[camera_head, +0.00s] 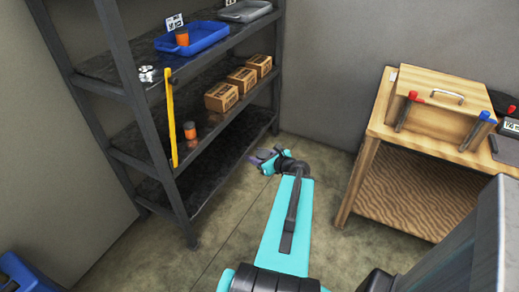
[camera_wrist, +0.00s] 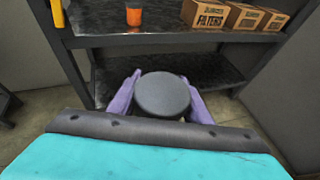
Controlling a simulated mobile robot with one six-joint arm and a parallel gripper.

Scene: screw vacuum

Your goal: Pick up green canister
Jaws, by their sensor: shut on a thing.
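My gripper (camera_wrist: 160,98) is shut on a canister (camera_wrist: 162,94), with one purple finger on each side of it. In the wrist view only its round dark grey top shows. Its body is hidden below, so its green colour cannot be made out. In the head view my gripper (camera_head: 263,158) is small, in front of the shelf's right end and above the floor. The held canister cannot be clearly told apart there.
A dark shelf rack (camera_head: 125,62) holds cardboard boxes (camera_head: 221,97), an orange can (camera_head: 189,130), a blue tray (camera_head: 205,38) and a yellow upright bar (camera_head: 171,120). A wooden workbench (camera_head: 367,150) stands right. Floor (camera_head: 235,205) between them is clear.

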